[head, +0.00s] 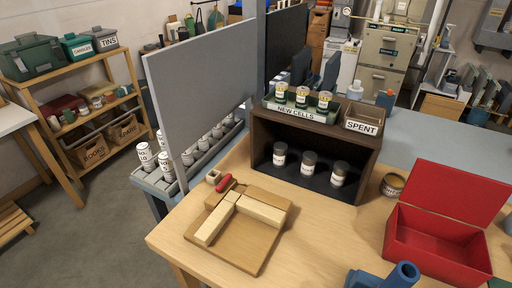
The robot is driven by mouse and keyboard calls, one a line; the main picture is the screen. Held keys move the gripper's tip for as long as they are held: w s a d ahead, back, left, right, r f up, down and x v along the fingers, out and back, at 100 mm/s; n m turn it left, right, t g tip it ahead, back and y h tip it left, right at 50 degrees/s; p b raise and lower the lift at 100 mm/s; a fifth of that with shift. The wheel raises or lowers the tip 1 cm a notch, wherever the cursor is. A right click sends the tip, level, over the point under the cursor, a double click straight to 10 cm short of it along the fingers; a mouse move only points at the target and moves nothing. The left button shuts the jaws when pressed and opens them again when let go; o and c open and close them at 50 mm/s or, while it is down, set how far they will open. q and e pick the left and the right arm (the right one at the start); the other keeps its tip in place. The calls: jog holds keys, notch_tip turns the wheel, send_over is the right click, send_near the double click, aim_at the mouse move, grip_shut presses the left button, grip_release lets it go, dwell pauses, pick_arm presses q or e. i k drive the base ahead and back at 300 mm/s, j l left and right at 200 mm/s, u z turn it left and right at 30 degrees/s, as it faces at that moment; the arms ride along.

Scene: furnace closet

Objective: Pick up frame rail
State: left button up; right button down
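Two pale wooden frame rails lie on a brown wooden board (240,244) on the workbench. One rail (215,224) runs along the board's left side, and the other rail (260,210) runs along its far side. They meet near the board's far left corner, at roughly a right angle. A red-handled piece (223,184) sits at that corner, next to a small light block (213,177). Neither of my grippers shows in the head view.
A dark cubby (315,190) with several jars stands behind the board. An open red box (437,240) and a blue object (384,276) are on the right. A grey panel (205,85) rises at the back left. Bare bench (330,235) lies between board and red box.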

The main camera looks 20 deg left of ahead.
aim_at(206, 234)
jog(key=u, duration=1.1)
